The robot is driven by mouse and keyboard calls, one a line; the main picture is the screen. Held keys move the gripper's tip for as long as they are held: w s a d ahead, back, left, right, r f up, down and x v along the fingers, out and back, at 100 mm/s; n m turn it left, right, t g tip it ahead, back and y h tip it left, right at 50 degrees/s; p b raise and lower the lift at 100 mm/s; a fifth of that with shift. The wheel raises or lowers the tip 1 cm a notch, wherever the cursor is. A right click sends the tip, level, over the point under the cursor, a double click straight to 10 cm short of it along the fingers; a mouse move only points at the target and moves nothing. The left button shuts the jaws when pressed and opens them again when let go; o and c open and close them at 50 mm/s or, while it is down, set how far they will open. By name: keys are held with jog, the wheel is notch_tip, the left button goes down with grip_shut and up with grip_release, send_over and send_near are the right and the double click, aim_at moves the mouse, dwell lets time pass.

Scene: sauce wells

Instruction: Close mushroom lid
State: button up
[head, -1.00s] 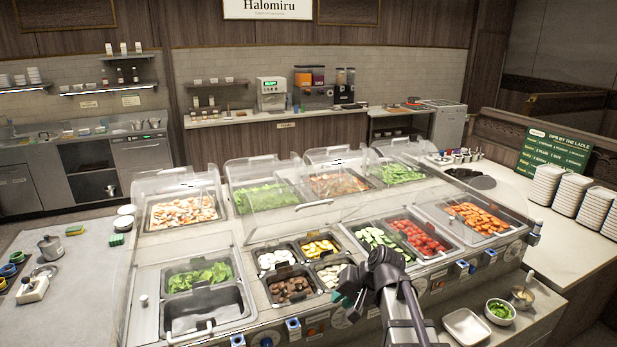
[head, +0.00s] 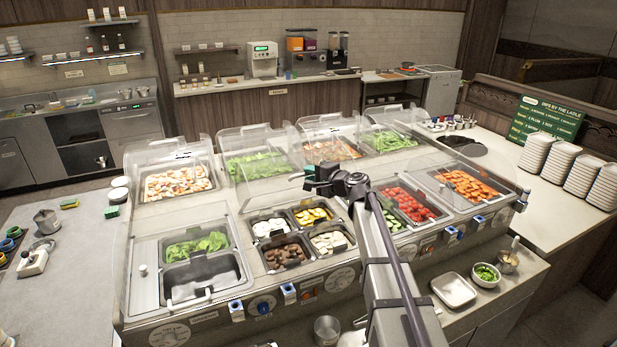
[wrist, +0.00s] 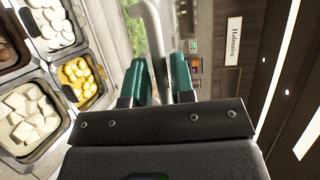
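The middle section of the bar holds small wells: brown pieces that look like mushrooms (head: 284,256), white chunks (head: 330,242), yellow slices (head: 311,215) and white rounds (head: 268,228). They are uncovered, and a clear lid stands raised behind them, hard to make out. My gripper (head: 312,180) is above and behind these wells, at the raised lid's front edge. In the wrist view, the two green fingers (wrist: 160,82) sit close on either side of a pale bar-shaped handle (wrist: 152,30), which fills the gap between them. The fingertips' contact is partly hidden.
Other raised clear lids stand along the far row over salad trays (head: 255,165). Tomatoes (head: 408,203) and carrots (head: 466,184) lie to the right of my arm. A metal tray (head: 454,289) and bowls are on the lower front shelf. Plate stacks (head: 560,160) stand at right.

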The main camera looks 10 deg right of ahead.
jog(key=shift+w+a+f, duration=0.15)
jog(key=shift+w+a, duration=0.2)
jog(key=shift+w, duration=0.2)
grip_shut()
jog(key=shift+s, duration=0.1)
